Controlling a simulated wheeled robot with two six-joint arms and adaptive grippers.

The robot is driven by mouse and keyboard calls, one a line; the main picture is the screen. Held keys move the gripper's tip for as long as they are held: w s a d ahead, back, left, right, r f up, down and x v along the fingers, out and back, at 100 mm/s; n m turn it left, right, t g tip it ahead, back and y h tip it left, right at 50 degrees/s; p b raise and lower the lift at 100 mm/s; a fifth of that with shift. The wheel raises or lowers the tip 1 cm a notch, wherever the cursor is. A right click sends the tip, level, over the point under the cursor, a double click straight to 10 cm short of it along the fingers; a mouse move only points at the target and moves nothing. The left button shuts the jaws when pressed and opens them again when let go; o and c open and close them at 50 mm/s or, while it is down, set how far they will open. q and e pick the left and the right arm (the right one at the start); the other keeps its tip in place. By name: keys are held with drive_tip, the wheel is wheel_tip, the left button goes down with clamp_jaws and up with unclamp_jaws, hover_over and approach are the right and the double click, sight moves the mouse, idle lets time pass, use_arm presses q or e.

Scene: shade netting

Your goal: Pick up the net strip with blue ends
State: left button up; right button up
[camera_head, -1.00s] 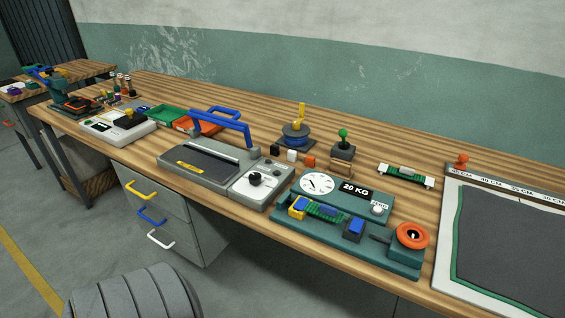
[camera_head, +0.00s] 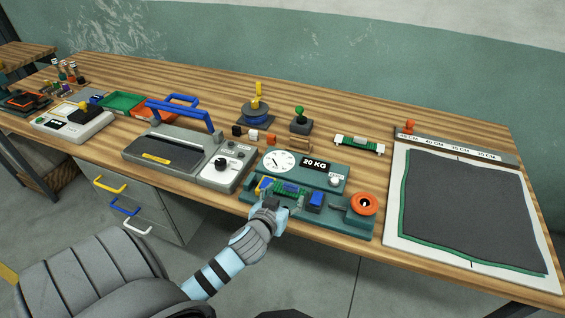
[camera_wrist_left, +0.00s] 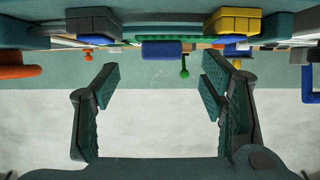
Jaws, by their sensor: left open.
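The net strip with blue ends (camera_head: 289,189) lies on the teal tension rig (camera_head: 335,222), its left blue end beside a yellow clamp (camera_head: 261,190). My left gripper (camera_head: 278,203) is at the rig's front edge, just in front of the strip, and hides part of it. In the left wrist view, which looks upside down, the open fingers (camera_wrist_left: 155,85) have nothing between them. The strip's green band (camera_wrist_left: 168,39) shows near the top there, beyond the fingertips, with the yellow clamp (camera_wrist_left: 234,22) at right. My right gripper is out of view.
A strip with white ends (camera_head: 360,145) lies behind the rig. A grey sealer (camera_head: 165,150) with a blue handle stands left; an orange knob (camera_head: 364,204) is at the rig's right end. A dark sheet on a white board (camera_head: 395,215) is at right. A spool (camera_head: 255,112) stands behind.

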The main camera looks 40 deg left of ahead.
sight(291, 184)
use_arm(q)
drive_tip(key=x, duration=0.5)
drive_tip(key=shift+a+r, duration=0.15)
drive_tip(key=shift+r, duration=0.2)
drive_tip(key=c, duration=1.3)
drive_tip(key=shift+r, duration=0.15)
